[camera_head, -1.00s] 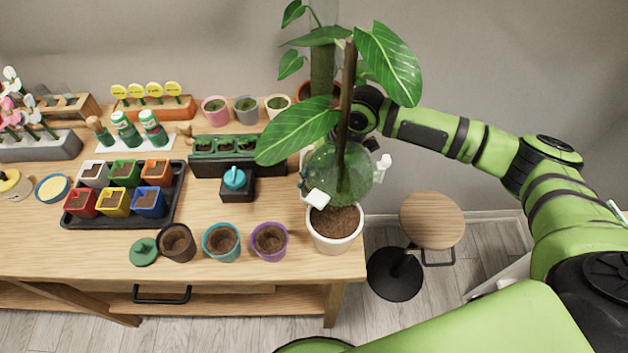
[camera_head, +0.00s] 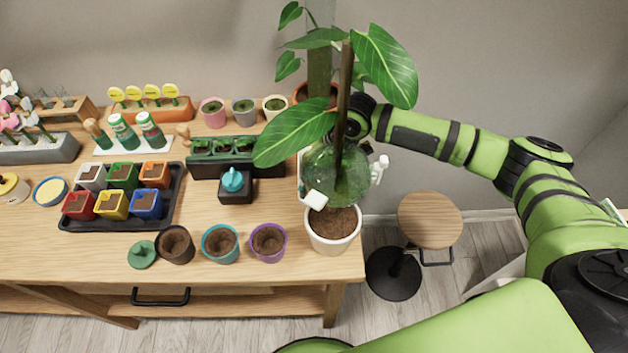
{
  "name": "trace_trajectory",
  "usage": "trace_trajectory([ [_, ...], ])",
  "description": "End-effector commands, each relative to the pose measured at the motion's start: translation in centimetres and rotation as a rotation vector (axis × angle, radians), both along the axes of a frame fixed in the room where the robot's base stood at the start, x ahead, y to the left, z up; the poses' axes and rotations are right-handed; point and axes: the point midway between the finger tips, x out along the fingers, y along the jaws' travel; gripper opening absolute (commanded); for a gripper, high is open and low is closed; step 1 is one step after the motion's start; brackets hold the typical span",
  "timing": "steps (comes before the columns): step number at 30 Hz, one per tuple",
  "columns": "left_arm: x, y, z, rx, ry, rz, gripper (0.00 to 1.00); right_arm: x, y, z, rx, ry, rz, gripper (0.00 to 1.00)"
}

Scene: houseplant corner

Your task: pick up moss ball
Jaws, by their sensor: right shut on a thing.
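The moss ball (camera_head: 324,180) is a large round green shape, glassy at its edge, above the white pot (camera_head: 333,243) at the table's right end. A brown stake (camera_head: 344,95) with big leaves stands in front and hides part of it. My right gripper (camera_head: 347,184) is shut on it from behind, with one white fingertip at its lower left and the other at its right side. The palm is mostly hidden. I cannot tell whether the ball touches the soil in the pot. My left gripper is not in view.
Small brown, teal (camera_head: 221,243) and purple pots stand left of the white pot. A teal-topped black box (camera_head: 235,186) and a dark planter (camera_head: 236,150) are behind them. A round stool (camera_head: 430,220) stands right of the table.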

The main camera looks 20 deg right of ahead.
Motion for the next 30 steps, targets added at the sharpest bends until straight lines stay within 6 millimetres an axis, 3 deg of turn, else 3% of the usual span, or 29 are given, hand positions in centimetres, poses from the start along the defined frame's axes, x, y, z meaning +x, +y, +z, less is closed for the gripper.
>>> trace_trajectory([
  [5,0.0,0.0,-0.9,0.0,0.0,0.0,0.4,0.1,0.0,1.4,0.001,-0.006,0.001,0.25],
  [14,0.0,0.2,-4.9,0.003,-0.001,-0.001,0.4,-0.6,-1.4,0.2,0.255,-0.111,-0.006,0.25],
  [23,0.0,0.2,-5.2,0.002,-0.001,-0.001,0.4,-1.0,-2.7,6.7,0.275,-0.13,0.0,0.25],
  [24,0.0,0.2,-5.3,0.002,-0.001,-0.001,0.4,-1.2,-3.1,7.2,0.274,-0.127,-0.001,0.25],
  [30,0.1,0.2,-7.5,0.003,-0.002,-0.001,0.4,-3.6,-8.4,6.4,0.267,-0.122,-0.008,0.25],
])
